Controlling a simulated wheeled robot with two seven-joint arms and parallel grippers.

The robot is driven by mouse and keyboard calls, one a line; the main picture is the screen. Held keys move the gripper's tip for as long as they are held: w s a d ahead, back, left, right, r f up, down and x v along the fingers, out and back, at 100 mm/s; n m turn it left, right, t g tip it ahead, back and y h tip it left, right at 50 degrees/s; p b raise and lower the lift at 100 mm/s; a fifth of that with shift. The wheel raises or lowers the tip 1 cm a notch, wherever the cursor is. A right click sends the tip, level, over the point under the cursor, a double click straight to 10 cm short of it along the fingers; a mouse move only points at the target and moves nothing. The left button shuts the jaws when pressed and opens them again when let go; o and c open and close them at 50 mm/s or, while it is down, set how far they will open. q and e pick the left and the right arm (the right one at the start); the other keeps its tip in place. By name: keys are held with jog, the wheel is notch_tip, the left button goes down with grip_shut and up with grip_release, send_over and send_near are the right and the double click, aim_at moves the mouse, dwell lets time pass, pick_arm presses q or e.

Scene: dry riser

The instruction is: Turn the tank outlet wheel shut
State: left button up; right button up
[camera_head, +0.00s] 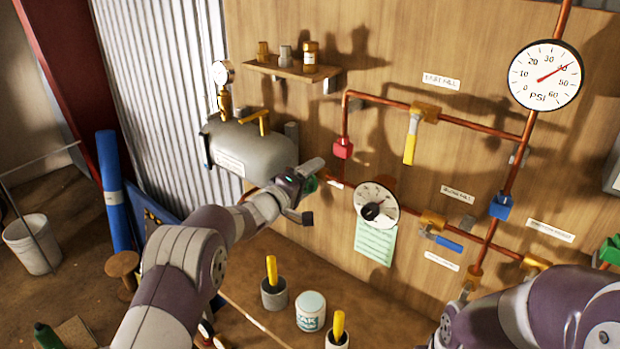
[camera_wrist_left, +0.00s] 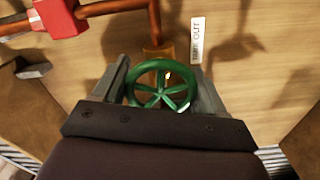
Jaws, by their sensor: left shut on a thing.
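The tank outlet wheel (camera_wrist_left: 160,88) is green and spoked, on a brass valve with a copper pipe above it in the left wrist view. A label partly reading "OUT" (camera_wrist_left: 197,42) is beside it. My left gripper (camera_wrist_left: 163,85) has one finger on each side of the wheel and is shut on it. In the head view my left gripper (camera_head: 308,192) is at the pipe right of the grey tank (camera_head: 255,148), and only a bit of green shows there, the rest hidden by the gripper. My right arm enters at the lower right; its gripper is not clearly visible.
A red fitting (camera_head: 343,148) sits on the pipe above the left gripper. A round dial (camera_head: 377,203) is close to its right. Yellow-handled (camera_head: 411,140) and blue-handled (camera_head: 448,243) valves are further right. Pots and a white tub (camera_head: 310,310) stand on the bench below.

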pick_arm(q)
jog(key=m, duration=0.3)
jog(key=o, duration=1)
jog(key=shift+c, duration=0.2)
jog(key=shift+s+a+b, duration=0.15)
jog(key=shift+s+b, duration=0.05)
jog(key=shift+b, duration=0.2)
jog(key=b+v, duration=0.3)
jog(key=v, duration=0.9)
jog(key=shift+s, duration=0.1)
